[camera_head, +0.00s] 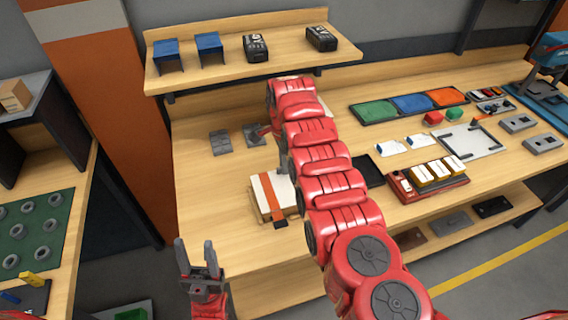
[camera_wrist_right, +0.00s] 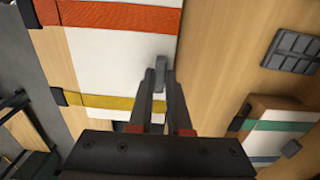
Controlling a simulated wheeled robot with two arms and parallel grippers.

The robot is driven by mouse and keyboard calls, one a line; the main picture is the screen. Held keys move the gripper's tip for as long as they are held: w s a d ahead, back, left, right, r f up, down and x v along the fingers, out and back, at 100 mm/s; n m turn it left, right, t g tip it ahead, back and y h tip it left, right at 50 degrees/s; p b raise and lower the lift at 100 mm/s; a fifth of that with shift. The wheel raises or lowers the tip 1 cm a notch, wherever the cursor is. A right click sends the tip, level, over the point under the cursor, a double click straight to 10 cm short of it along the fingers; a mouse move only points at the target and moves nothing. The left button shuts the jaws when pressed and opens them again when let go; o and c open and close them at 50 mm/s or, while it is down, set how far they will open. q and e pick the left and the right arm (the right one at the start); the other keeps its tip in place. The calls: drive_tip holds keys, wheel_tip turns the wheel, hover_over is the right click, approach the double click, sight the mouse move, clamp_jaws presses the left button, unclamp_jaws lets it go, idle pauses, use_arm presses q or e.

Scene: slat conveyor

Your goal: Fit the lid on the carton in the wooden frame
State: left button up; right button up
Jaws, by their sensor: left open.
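The carton (camera_head: 284,206) lies in its wooden frame on the bench, partly hidden by my right arm. A white top with an orange band (camera_head: 270,199) shows there. In the right wrist view, the white surface (camera_wrist_right: 112,58) has an orange band, a yellow band (camera_wrist_right: 107,101) and dark end pieces. My right gripper (camera_wrist_right: 160,80) points at this surface, with its fingers close on either side of a small grey tab, which I take as the lid's grip. How the lid sits on the carton is not clear. My left gripper (camera_head: 199,262) is open and empty in front of the bench.
Grey pads (camera_head: 220,141) lie behind the framed carton. A red tray (camera_head: 430,181) with yellow-and-white blocks stands to the right. Bare bench shows left of the carton.

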drive_tip(key=o, duration=0.5)
drive_tip(key=shift+c, duration=0.2)
